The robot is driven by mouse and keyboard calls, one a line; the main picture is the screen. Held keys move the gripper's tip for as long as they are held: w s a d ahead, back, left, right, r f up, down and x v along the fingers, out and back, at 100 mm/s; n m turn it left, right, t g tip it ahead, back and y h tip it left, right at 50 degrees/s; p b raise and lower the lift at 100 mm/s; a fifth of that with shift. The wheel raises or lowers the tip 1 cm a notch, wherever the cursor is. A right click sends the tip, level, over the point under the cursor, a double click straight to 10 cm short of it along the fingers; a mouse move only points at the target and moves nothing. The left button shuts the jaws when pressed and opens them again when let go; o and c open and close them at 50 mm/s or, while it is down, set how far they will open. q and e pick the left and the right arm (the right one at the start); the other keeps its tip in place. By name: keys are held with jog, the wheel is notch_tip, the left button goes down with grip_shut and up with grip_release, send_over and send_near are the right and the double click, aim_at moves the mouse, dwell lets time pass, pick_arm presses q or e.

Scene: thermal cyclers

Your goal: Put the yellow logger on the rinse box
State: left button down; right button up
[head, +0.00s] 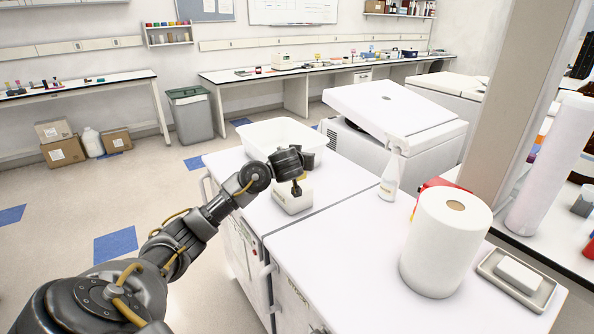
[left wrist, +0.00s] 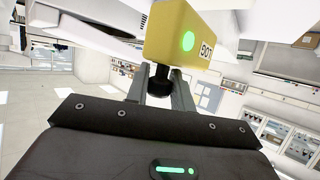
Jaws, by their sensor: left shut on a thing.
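The yellow logger (left wrist: 190,38) is a yellow block with a green light, a printed label and a black stem, seen close up in the left wrist view. My left gripper (left wrist: 160,90) is shut on the black stem. In the head view my left gripper (head: 296,188) points down over a small white box (head: 292,204) with a label on the bench. The arm and gripper mostly hide the logger there. I cannot tell whether it touches the box. I cannot read a rinse label on it. My right gripper is not in view.
A larger open white tub (head: 258,136) stands just behind the gripper. A spray bottle (head: 391,175), a paper roll (head: 446,240) and a tray (head: 515,280) with a white block are to the right. A white machine (head: 395,120) stands behind.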

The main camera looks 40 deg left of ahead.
pick_arm(q)
jog(key=shift+w+a+f, duration=0.1)
jog(key=shift+a+f, duration=0.2)
jog(key=shift+f, duration=0.05)
jog(key=shift+w+a+f+b, duration=0.1)
jog(key=shift+a+f+b, duration=0.1)
jog(key=shift+f, duration=0.75)
jog(key=shift+a+f+b, duration=0.1)
jog(key=shift+f+b, duration=0.05)
jog(key=shift+f, duration=0.75)
jog(key=shift+f, duration=0.1)
jog(key=c, duration=1.2)
grip_release()
